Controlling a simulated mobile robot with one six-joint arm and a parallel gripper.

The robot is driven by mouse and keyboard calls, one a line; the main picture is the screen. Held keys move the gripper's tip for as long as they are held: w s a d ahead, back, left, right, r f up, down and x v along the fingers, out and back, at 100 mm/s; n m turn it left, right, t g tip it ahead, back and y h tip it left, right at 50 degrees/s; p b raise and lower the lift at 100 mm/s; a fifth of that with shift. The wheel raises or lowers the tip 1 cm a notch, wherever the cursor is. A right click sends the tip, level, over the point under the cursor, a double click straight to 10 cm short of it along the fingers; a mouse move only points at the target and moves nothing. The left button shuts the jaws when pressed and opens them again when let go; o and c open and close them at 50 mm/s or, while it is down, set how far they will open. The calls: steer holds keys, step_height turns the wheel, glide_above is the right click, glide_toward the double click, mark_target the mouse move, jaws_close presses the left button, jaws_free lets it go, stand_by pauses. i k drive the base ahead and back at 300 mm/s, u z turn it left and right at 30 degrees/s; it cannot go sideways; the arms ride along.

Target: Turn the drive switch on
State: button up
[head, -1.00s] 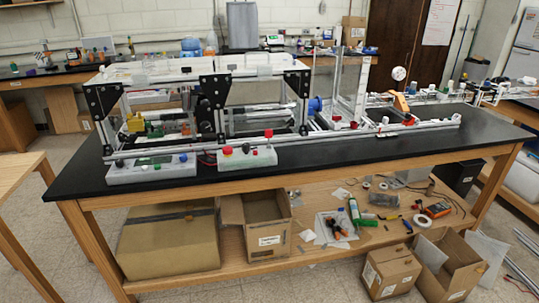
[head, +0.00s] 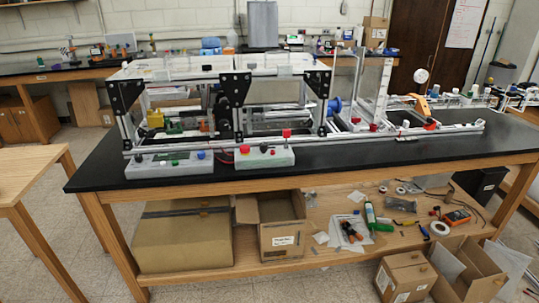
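The extrusion frame (head: 228,117), with black corner plates and clear panels, stands on a black-topped bench. Two pale control boxes sit along its front edge. The left box (head: 150,170) carries small dark, green and blue knobs. The right box (head: 264,160) carries a red knob (head: 244,149), a small green one and a taller red-topped piece (head: 287,133). I cannot tell which of these is the drive switch, nor its position. My gripper is not in view.
The black bench top (head: 400,160) is clear along its front right. A lower shelf holds cardboard boxes (head: 183,240), tape and tools. A wooden table (head: 30,170) stands at the left. Open cartons (head: 465,270) lie on the floor at the right. Floor shows between table and bench.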

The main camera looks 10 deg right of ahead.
mark_target(264, 147)
steer(key=k, duration=1.3)
steer(key=u, duration=0.2)
steer(key=i, duration=0.8)
steer(key=u, duration=0.65)
steer(key=i, duration=1.15)
steer(key=u, duration=0.3)
